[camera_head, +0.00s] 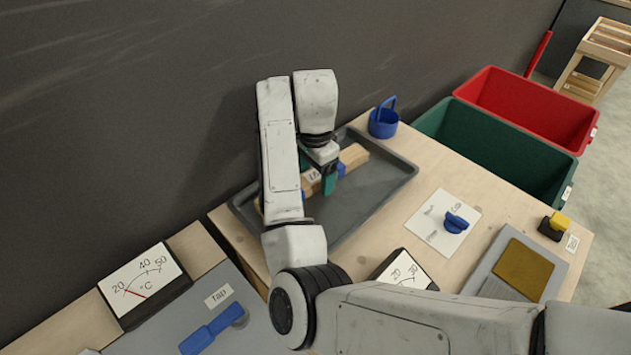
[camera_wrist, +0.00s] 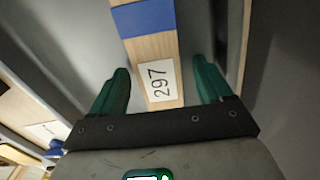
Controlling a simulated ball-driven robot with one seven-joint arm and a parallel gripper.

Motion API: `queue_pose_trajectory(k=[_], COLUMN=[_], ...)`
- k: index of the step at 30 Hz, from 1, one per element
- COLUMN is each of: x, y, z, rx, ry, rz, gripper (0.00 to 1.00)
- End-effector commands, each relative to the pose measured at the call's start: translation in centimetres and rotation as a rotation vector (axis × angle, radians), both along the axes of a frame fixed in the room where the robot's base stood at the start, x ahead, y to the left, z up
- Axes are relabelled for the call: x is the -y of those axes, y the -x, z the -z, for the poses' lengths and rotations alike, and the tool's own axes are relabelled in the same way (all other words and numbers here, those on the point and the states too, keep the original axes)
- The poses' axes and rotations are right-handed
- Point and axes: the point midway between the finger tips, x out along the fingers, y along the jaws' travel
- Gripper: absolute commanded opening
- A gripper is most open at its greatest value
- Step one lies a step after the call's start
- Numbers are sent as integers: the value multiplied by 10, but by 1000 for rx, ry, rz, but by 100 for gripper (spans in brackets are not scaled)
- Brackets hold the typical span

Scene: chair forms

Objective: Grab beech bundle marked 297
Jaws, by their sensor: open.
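In the head view the bundle (camera_head: 353,157) lies in a grey tray (camera_head: 385,187), partly hidden by my arm. My gripper (camera_wrist: 164,88) is open, with one green finger on each side of the bundle near the label and visible gaps to it. In the head view my gripper (camera_head: 318,178) is over the tray at the bundle; one finger is mostly hidden.
A blue cup-like holder (camera_head: 383,122) stands behind the tray. Green (camera_head: 500,150) and red (camera_head: 530,107) bins are at the right. A white plate with a blue knob (camera_head: 456,222), a temperature gauge (camera_head: 145,285) and a blue-handled lever (camera_head: 212,330) are nearby. A dark wall rises behind.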

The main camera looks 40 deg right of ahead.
Motion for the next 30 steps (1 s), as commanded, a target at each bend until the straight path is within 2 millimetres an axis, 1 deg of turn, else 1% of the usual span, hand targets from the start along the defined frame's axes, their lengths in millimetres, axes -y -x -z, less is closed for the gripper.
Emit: queue_pose_trajectory(k=[8,27,29,30], x=[0,0,0,0], y=[0,0,0,0], z=[2,2,2,1], rx=[0,0,0,1], ry=[0,0,0,1], rz=[1,1,1,1], gripper=[78,16,11,11])
